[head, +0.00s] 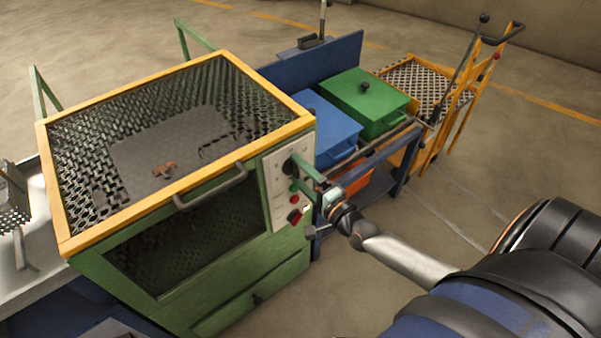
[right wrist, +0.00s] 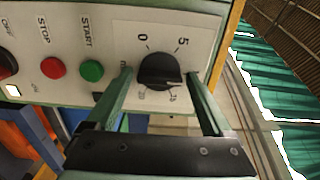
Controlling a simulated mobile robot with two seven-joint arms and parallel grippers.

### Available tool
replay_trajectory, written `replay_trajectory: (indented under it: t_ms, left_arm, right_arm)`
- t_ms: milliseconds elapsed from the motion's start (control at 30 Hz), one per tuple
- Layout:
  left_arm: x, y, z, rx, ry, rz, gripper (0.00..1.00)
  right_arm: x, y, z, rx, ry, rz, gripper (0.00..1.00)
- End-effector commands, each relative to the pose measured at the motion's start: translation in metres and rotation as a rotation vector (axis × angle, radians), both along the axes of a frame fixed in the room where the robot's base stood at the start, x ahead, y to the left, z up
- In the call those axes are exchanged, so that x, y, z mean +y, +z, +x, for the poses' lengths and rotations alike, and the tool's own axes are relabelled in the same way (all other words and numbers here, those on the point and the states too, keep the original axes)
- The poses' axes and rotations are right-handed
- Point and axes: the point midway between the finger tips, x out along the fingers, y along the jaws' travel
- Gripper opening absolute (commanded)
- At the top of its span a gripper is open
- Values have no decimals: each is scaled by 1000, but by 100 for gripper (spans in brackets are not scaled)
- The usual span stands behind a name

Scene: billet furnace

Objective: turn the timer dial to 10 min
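The timer dial is a black round knob (right wrist: 160,70) on the white control panel (right wrist: 110,20) of the green furnace. Numbers are printed around it: 0 at upper left, 5 at upper right, and small blurred marks below. I cannot tell for sure which mark it points to. In the head view the dial (head: 289,166) is partly hidden by my right gripper (head: 297,174). In the right wrist view the right gripper (right wrist: 158,76) is open, its green fingers on either side of the dial with a visible gap at each side.
Below the dial are a green START button (right wrist: 92,70), a red STOP button (right wrist: 53,68) and a red switch (head: 294,216). The furnace door handle (head: 211,188) sticks out to the left. Blue (head: 325,128) and green (head: 365,100) boxes and a yellow cart (head: 440,95) stand behind.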

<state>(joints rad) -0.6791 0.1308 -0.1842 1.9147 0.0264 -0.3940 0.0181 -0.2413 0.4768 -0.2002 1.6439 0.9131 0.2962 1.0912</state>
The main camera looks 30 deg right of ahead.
Motion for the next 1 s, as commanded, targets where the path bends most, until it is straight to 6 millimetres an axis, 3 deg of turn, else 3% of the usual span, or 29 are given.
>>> replay_trajectory:
  t_ms: [100,467,1000]
  left_arm:
    - [0,0,0,0,0,0,0]
    - [0,0,0,0,0,0,0]
    - [0,-2,0,0,0,0,0]
  right_arm:
    - [0,0,0,0,0,0,100]
    - [-1,-1,-7,2,0,0,100]
    - [-8,-1,-100,3,1,-1,100]
